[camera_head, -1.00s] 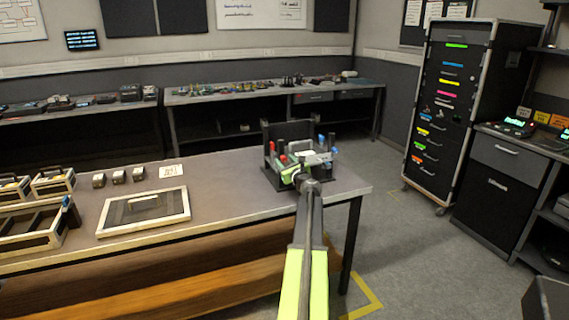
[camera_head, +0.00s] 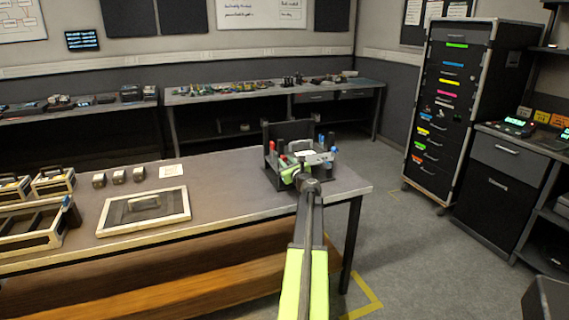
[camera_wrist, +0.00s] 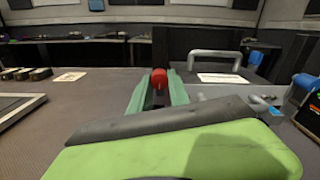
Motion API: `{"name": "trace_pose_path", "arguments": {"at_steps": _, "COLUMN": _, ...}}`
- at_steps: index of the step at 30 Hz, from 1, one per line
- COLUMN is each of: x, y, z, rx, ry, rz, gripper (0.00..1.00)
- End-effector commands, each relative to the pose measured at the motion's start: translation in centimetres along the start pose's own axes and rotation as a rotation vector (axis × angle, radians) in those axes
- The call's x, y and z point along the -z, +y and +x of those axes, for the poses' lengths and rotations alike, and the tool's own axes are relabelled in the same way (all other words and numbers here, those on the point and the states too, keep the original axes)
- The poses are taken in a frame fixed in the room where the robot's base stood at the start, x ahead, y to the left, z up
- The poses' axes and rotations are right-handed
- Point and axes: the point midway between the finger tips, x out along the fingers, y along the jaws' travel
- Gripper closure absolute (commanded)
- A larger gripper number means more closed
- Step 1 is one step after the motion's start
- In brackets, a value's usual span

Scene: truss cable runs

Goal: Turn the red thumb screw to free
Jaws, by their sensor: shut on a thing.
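The red thumb screw (camera_wrist: 159,77) shows in the wrist view as a rounded red knob between the tips of my gripper. My gripper (camera_wrist: 159,92) has two green fingers, shut on the screw from both sides. In the head view my gripper (camera_head: 291,172) is at the front left of a dark fixture (camera_head: 290,130) on the table. Red parts (camera_head: 283,158) show just above the fingers there. The fingers hide the screw's lower part, and I cannot read its turn angle.
A grey handle (camera_wrist: 214,55) rises at the right in the wrist view, with blue knobs (camera_wrist: 303,82) beyond it. A white label (camera_wrist: 222,78) lies near the handle. The table (camera_head: 225,190) is clear left of the fixture up to a framed panel (camera_head: 143,211).

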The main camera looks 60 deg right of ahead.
Motion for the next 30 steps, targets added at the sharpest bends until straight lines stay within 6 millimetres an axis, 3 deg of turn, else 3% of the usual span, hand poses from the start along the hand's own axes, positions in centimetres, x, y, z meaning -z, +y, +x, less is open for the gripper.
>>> {"name": "trace_pose_path", "arguments": {"at_steps": 8, "x": -0.17, "y": 0.13, "z": 0.34, "rx": -0.005, "ry": -0.003, "rz": -0.142, "gripper": 1.0}}
{"name": "trace_pose_path", "arguments": {"at_steps": 30, "x": -0.25, "y": -0.11, "z": 0.34, "rx": -0.001, "ry": -0.003, "rz": -0.833, "gripper": 1.0}}
